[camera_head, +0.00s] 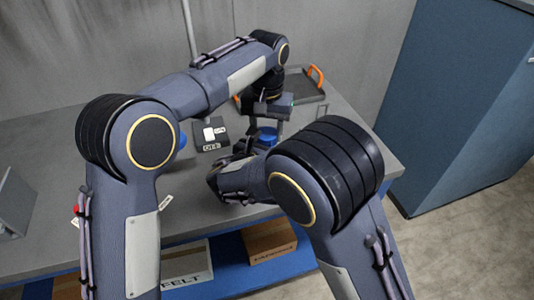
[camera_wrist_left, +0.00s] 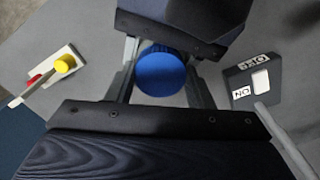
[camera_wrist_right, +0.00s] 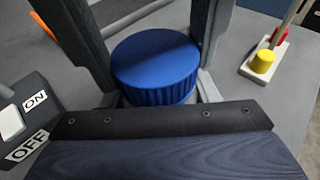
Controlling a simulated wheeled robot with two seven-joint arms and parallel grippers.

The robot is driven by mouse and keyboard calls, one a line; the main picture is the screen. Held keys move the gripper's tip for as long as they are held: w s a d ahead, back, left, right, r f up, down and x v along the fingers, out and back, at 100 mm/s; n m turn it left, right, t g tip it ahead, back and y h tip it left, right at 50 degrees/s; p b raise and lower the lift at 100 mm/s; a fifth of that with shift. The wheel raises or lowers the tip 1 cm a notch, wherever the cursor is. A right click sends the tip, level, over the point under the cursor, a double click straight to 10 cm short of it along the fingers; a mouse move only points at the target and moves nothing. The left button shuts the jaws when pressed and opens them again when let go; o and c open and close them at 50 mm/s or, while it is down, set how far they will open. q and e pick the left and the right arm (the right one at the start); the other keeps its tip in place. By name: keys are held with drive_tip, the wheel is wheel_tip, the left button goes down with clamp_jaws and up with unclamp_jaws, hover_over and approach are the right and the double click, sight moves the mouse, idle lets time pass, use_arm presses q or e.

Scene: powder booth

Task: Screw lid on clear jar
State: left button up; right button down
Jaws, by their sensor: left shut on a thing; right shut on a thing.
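A blue ribbed lid (camera_wrist_right: 157,62) sits level between the grippers; its round top shows in the left wrist view (camera_wrist_left: 160,72), and it shows small in the head view (camera_head: 267,136). My left gripper (camera_head: 265,124) points down from above, with its fingers on opposite sides of the lid, shut on it. My right gripper (camera_head: 254,149) comes in low from the side, shut, with its fingers beside and below the lid. The clear jar is almost wholly hidden beneath the lid, so I cannot tell whether the threads are engaged.
A dark ON/OFF switch box (camera_head: 210,133) stands left of the grippers on the grey table (camera_head: 50,145). A tray with orange handles (camera_head: 305,88) lies behind. A white block with a yellow knob (camera_wrist_left: 55,68) is nearby. Cardboard boxes (camera_head: 270,241) sit on the blue lower shelf.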

use_arm(q)
drive_tip(key=o, duration=1.2)
drive_tip(key=shift+c, duration=0.2)
drive_tip(key=shift+r, duration=0.1)
wheel_tip(320, 180, up, 12)
use_arm(e)
drive_tip(key=shift+c, duration=2.2)
unclamp_jaws()
drive_tip(key=v, duration=0.8)
use_arm(q)
drive_tip(key=shift+f, duration=0.25)
